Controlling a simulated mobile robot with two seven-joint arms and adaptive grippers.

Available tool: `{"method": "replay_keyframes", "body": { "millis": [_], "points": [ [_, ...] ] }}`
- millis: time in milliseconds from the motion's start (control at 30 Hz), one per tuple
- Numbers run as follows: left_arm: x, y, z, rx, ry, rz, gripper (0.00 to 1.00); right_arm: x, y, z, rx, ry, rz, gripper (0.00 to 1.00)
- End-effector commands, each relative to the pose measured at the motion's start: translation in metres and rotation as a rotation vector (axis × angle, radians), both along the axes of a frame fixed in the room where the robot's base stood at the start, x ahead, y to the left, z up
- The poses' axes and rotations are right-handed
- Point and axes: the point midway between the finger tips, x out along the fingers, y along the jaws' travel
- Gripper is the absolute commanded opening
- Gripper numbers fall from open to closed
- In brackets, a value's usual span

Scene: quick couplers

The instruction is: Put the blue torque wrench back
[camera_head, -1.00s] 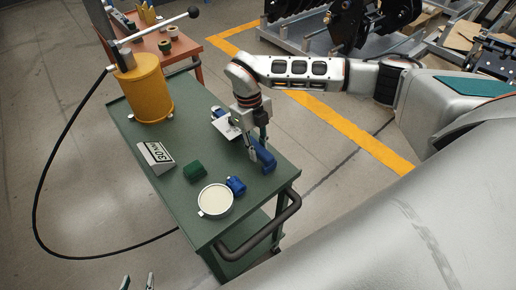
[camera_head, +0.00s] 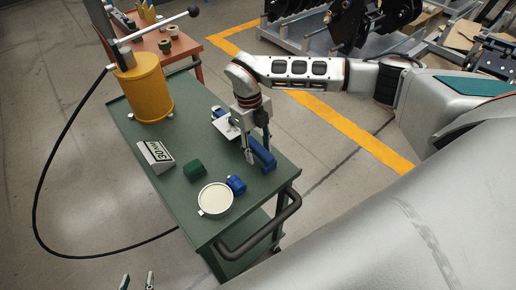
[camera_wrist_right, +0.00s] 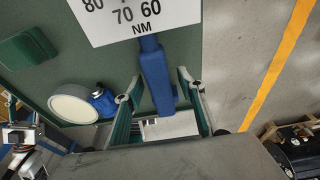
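The blue torque wrench (camera_head: 264,155) is at the right side of the green cart top, its blue handle towards the cart's near end. In the right wrist view, its handle (camera_wrist_right: 157,75) lies between the fingers of my right gripper (camera_wrist_right: 158,82), with a white plate marked 80, 70, 60 NM (camera_wrist_right: 135,14) partly covering its far part. My right gripper (camera_head: 250,158) appears open, its fingers either side of the handle with small gaps. The head view shows it beside the handle. My left gripper (camera_head: 137,280) is at the bottom edge, fingertips apart and seemingly empty.
The green cart (camera_head: 185,212) also carries a yellow cylinder (camera_head: 145,90) with a lever and hose, a 30 NM sign (camera_head: 156,156), a green block (camera_head: 194,169), a blue part (camera_head: 236,185) and a round pale dish (camera_head: 215,199). An orange table (camera_head: 183,46) stands behind.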

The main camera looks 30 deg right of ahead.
Motion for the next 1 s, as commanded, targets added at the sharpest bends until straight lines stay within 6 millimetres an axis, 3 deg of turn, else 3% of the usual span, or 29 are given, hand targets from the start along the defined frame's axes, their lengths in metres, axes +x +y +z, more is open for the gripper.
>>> {"method": "replay_keyframes", "body": {
  "millis": [233, 700, 1000],
  "points": [
    [-0.001, 0.000, -0.001, 0.002, 0.003, 0.000, 0.38, 0.005, 0.001, 0.019, 0.001, -0.003, 0.000, 0.39],
    [0.000, 0.000, -0.001, 0.001, 0.001, -0.001, 0.38, 0.022, 0.004, 0.104, 0.000, -0.005, 0.000, 0.39],
    [0.000, 0.000, -0.001, 0.000, 0.001, -0.001, 0.38, 0.024, 0.004, 0.119, 0.001, -0.002, 0.001, 0.39]
  ]
}}
